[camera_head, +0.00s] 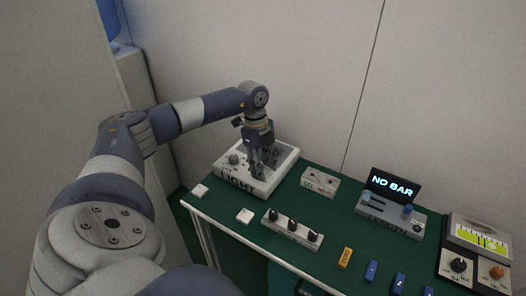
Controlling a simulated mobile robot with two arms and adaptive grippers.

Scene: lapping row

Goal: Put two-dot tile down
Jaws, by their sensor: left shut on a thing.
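My left gripper (263,167) reaches down over the white box marked LIGHT (281,174) at the back left of the green table. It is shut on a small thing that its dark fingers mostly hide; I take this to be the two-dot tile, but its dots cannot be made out. Whether it touches the box top is unclear. Toward the front right lie an orange tile (345,257), a blue tile (371,271) and another blue tile (398,283), with small marks too fine to read. My right gripper is not in view.
A block with three black knobs (291,231) stands in the middle. A small grey box (320,182), a NO BAR display (393,187) and a meter panel (478,240) stand behind and right.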

